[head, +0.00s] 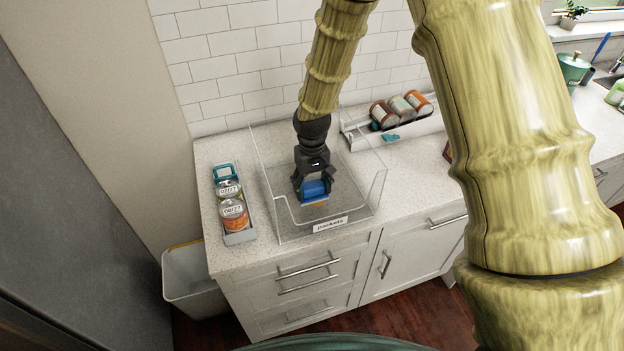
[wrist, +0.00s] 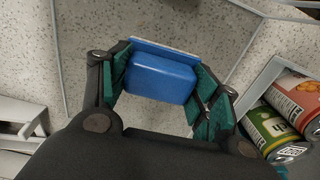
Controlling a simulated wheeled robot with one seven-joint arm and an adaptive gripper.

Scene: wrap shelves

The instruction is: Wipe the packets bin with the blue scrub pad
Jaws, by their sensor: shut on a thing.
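The packets bin (head: 282,222) is a clear open-topped box on the speckled counter, with a low front and a "packets" label (head: 330,225). My gripper (head: 314,188) points down inside the bin. It is shut on the blue scrub pad (head: 315,191), which has a paler layer along one edge. In the wrist view the pad (wrist: 160,77) sits between the two green-padded fingers. The pad is low over the bin floor; I cannot tell whether it touches. No packets show in the bin.
A grey tray (head: 241,238) with two cans (head: 233,213) stands left of the bin. A white sloped rack (head: 407,132) with several cans (head: 401,109) is at the back right. A white waste bin (head: 195,285) stands on the floor at left. Counter right of the bin is clear.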

